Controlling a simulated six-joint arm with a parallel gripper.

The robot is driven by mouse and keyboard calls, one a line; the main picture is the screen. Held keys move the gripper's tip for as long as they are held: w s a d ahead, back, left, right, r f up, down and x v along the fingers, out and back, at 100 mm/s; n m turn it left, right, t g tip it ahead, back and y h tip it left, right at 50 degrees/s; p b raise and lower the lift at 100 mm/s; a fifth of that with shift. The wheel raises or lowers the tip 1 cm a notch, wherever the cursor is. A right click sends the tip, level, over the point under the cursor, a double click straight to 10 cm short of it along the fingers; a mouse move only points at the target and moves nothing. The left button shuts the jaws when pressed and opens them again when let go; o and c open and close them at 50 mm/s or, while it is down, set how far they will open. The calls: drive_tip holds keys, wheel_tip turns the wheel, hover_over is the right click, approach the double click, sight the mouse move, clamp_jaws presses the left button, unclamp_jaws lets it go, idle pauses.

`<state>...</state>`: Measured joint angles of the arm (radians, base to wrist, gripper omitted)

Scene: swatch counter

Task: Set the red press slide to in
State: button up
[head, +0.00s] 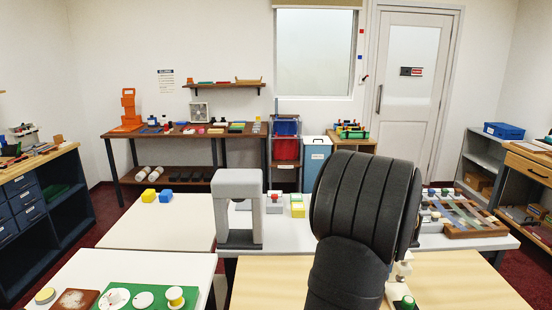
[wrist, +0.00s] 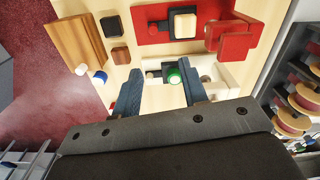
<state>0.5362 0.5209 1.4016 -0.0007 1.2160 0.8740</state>
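In the wrist view my gripper (wrist: 161,76) is open, its two blue fingers apart with no thing clearly held between them. A red plate (wrist: 150,32) lies beyond the fingertips and bears a cream-topped dark block (wrist: 184,24). A stepped red piece (wrist: 230,34) stands at its right. I cannot tell which red part is the press slide, or its setting. A green round knob (wrist: 175,74) shows near the right fingertip, on a pale base. In the head view my dark arm hides the gripper and the red parts.
In the wrist view a wooden block (wrist: 77,40) and small dark blocks (wrist: 111,25) lie left of the red plate. A rack of spools (wrist: 295,105) stands at the right. In the head view a grey arch (head: 238,207) stands left of my arm; the wooden tabletop (head: 465,290) has bare room at right.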

drive_tip(key=shift+f, duration=0.2)
drive_tip(key=shift+c, duration=0.4)
drive_tip(key=shift+s, duration=0.1)
clamp_jaws()
drive_tip(key=s+d+f+m+t+y, duration=0.25)
drive_tip(key=s+f+m+t, duration=0.2)
drive_tip(key=s+m, duration=0.25)
drive_tip(key=s+d+f+m+t+y, duration=0.2)
drive_tip(key=s+d+f+m+t, duration=0.25)
drive_tip(key=s+m, duration=0.3)
drive_tip(key=shift+g+h, duration=0.25)
drive_tip(key=shift+g, duration=0.25)
drive_tip(key=x, duration=1)
drive_tip(key=shift+w+a+f, duration=0.15)
drive_tip(key=shift+a+f, duration=0.1)
drive_tip(key=shift+a, duration=0.05)
drive_tip(key=shift+w+a+r, duration=0.1)
drive_tip(key=shift+w+a, duration=0.15)
drive_tip(key=shift+w, duration=0.3)
drive_tip(key=shift+w+a+r, duration=0.1)
drive_tip(key=shift+w+a, duration=0.15)
drive_tip(key=shift+w, duration=0.25)
drive_tip(key=shift+w+a, duration=0.25)
drive_tip(key=shift+w, duration=0.3)
